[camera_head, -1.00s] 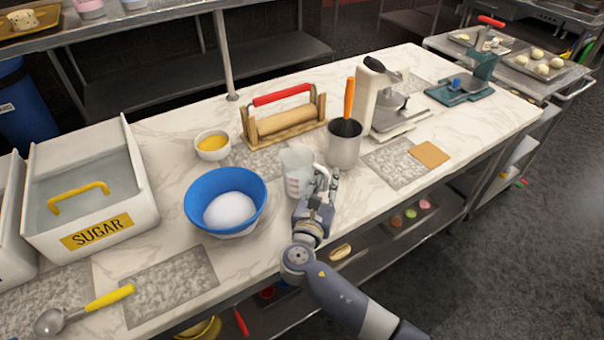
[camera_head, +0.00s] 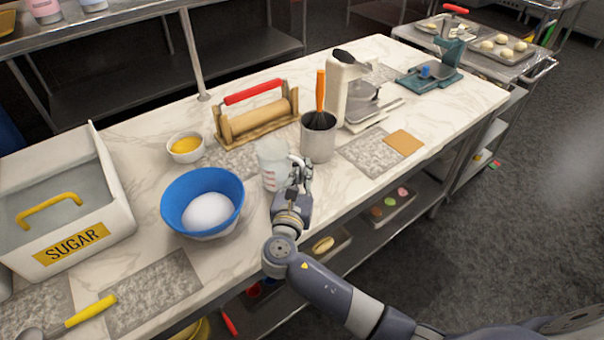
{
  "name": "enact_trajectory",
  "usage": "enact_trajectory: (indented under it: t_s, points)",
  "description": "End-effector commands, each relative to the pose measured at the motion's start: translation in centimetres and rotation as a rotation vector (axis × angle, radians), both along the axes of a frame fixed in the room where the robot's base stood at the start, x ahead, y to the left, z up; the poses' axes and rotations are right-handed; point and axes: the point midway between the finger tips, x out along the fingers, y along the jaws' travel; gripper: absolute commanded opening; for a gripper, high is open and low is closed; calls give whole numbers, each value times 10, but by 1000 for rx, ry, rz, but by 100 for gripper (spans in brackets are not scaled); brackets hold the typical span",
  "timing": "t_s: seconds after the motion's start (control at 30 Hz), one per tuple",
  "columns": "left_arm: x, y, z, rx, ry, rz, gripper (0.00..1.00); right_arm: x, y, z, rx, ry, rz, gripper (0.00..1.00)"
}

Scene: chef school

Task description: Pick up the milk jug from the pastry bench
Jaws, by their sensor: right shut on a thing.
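The milk jug (camera_head: 271,165) is a clear, pale measuring jug with red marks. It stands upright at the middle of the marble-topped pastry bench (camera_head: 150,228), between the blue bowl and the metal utensil pot. My right gripper (camera_head: 299,170) is shut at the jug's right side, on its handle. The fingers partly cover the handle. I cannot tell whether the jug's base touches the bench. My left gripper is not in view.
Close around the jug are the blue bowl (camera_head: 175,198) of white powder, the metal pot (camera_head: 318,142) with an orange-handled whisk, and a rolling pin in a wooden stand (camera_head: 262,132). A sugar bin (camera_head: 118,205) stands left.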

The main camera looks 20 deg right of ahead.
Motion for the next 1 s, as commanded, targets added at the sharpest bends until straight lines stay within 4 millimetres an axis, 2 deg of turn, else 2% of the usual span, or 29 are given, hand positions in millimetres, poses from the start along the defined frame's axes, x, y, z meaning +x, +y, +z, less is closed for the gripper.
enact_trajectory:
  t_s: [0.27,1.0]
  points:
    - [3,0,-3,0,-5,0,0,0,0,25,2,-5,0,0]
    - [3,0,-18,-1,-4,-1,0,-94,31,31,3,-1,1,0]
